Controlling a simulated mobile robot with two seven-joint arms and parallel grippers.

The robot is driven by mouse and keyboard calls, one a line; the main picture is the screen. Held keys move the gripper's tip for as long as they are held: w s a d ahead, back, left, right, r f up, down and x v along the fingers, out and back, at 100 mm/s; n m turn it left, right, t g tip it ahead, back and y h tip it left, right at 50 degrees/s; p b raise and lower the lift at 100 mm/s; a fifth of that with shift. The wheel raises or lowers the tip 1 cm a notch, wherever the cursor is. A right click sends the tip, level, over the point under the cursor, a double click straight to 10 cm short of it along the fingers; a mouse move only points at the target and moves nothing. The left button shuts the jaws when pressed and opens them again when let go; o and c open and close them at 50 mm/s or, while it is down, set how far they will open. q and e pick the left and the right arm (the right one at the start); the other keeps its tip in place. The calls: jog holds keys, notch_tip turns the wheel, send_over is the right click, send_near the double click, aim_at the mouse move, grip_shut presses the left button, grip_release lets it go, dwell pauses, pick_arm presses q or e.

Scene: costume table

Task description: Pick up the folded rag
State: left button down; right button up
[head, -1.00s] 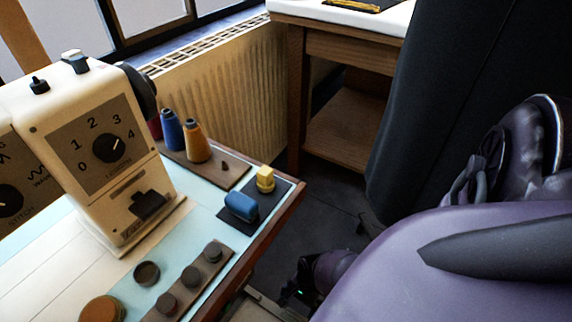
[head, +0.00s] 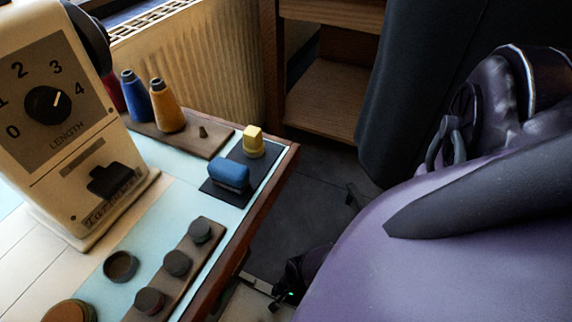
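A small blue, rounded, soft-edged bundle (head: 230,176) lies on a black mat (head: 262,170) near the table's right edge. It may be the folded rag, but I cannot tell for sure from its shape. No gripper is near it. One of my arms fills the right side in purple. At the bottom centre, below the table edge, a dark end part with a small green light shows, probably my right gripper (head: 284,290). Its fingers are not clear, and nothing is seen held there. My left gripper is not in view.
A yellow block (head: 253,140) stands behind the bundle. A sewing machine (head: 60,120) stands at left. Blue (head: 136,98) and orange (head: 167,107) thread cones stand on a brown board. A strip with dark knobs (head: 178,264) lies in front. A wooden desk (head: 325,100) stands beyond.

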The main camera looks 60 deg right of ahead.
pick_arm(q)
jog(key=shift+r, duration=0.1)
pick_arm(e)
jog(key=shift+f, duration=0.1)
jog(key=shift+c, duration=0.5)
jog(key=c, duration=1)
jog(key=shift+w+r+p, duration=0.2)
jog(key=shift+r+p, duration=0.3)
jog(key=shift+r, duration=0.1)
jog(key=r, duration=0.1)
jog(key=r+p, duration=0.2)
jog(key=shift+w, duration=0.25)
pick_arm(q)
jog(key=b, duration=0.3)
pick_arm(e)
jog(key=d, duration=1.8)
jog(key=shift+s+f, duration=0.25)
jog(key=shift+f, duration=0.1)
